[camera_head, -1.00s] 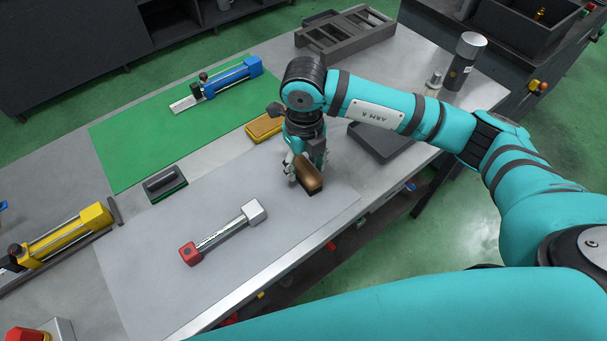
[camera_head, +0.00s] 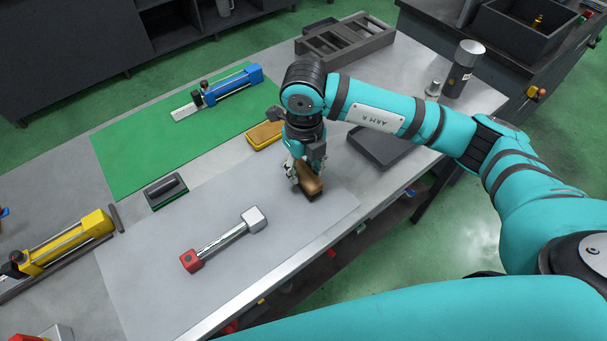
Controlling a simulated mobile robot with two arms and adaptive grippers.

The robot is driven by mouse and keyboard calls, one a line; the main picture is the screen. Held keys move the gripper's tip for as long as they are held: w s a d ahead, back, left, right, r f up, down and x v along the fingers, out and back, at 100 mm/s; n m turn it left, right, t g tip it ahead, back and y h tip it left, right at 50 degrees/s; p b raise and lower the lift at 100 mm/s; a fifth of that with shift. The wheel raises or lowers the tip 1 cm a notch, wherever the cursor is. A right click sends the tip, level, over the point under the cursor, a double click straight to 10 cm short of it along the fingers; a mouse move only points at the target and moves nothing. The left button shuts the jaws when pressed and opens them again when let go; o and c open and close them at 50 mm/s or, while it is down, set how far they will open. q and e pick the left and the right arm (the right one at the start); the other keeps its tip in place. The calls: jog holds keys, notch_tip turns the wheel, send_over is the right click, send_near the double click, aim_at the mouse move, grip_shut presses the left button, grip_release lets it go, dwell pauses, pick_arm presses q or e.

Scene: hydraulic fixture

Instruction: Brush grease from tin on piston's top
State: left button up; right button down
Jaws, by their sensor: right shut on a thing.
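My right gripper (camera_head: 303,170) is shut on a brown block-shaped brush (camera_head: 311,186), low over the right part of the grey mat. Whether its dark underside touches the mat, I cannot tell. A piston (camera_head: 222,239) with a red end, a shiny rod and a pale block end lies on the grey mat, left of and nearer than the brush, apart from it. A shallow yellow tin (camera_head: 262,134) with a brown top stands just behind the right gripper, partly hidden by it. My left gripper is not in view.
A black-handled block (camera_head: 166,191) stands by the green mat (camera_head: 140,147). A blue cylinder unit (camera_head: 227,88) lies on that mat, and a yellow one (camera_head: 66,241) is at left. A dark tray (camera_head: 384,148), a slotted rack (camera_head: 345,40) and a dark canister (camera_head: 462,68) stand at right.

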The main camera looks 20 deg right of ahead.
aim_at(304, 170)
jog(key=shift+r+p, duration=1.45)
jog(key=shift+r, duration=1.5)
jog(key=c, duration=1.6)
grip_release()
grip_shut()
